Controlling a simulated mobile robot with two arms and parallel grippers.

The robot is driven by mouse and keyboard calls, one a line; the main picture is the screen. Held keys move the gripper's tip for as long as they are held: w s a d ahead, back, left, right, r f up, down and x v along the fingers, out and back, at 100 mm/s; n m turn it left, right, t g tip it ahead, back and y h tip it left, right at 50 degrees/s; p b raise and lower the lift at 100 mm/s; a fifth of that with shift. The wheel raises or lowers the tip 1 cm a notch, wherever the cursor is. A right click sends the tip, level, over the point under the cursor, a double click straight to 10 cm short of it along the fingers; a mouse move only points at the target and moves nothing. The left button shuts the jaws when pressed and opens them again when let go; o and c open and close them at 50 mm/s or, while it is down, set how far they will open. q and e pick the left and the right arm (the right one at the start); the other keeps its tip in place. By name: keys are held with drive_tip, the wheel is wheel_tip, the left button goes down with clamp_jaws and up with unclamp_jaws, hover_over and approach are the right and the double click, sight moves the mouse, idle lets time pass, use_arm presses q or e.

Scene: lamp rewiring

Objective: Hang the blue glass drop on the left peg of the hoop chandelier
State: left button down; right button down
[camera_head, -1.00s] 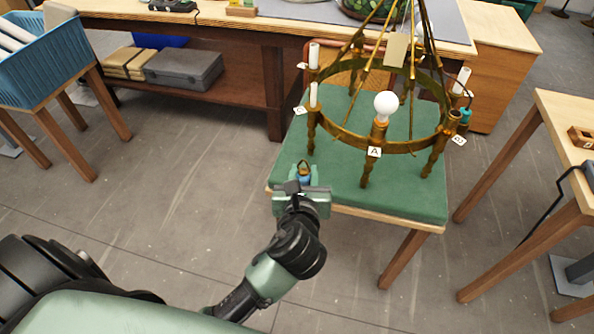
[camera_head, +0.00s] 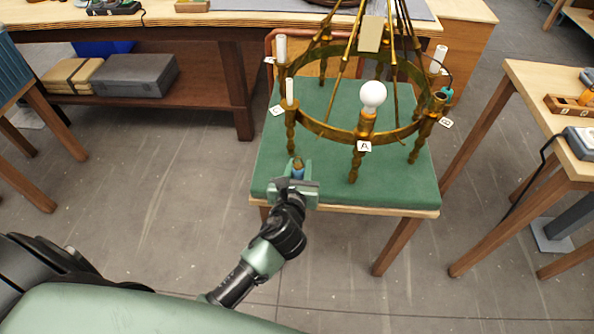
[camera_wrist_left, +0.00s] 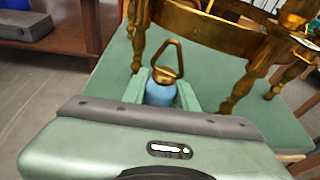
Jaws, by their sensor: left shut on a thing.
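The hoop chandelier (camera_head: 335,136) is a brass ring standing on turned legs, with a white bulb (camera_head: 373,96) at its front and white candle sleeves around it. My left gripper (camera_head: 297,175) is shut on the blue glass drop (camera_wrist_left: 160,92), just in front of the chandelier's front-left leg. In the left wrist view the drop is upright between the fingers, with a brass cap and an open loop (camera_wrist_left: 168,58) above it. The loop is apart from the ring. I cannot make out the left peg clearly. My right gripper is not in view.
The chandelier stands on a green-topped table (camera_head: 265,170). A teal piece (camera_head: 447,92) is at the ring's right side. A wooden table (camera_head: 530,85) stands at the right, and a workbench (camera_head: 215,18) runs behind.

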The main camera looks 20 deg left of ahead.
use_arm(q)
drive_tip(key=w+d+b, duration=0.1)
drive_tip(key=w+b, duration=0.1)
drive_tip(key=w, duration=0.8)
drive_tip(key=shift+w+d+b, duration=0.15)
drive_tip(key=shift+d+b, duration=0.2)
idle(0.8)
drive_tip(key=shift+w+f, duration=0.1)
idle(0.4)
drive_tip(key=shift+p, duration=0.45)
drive_tip(key=shift+f, duration=0.1)
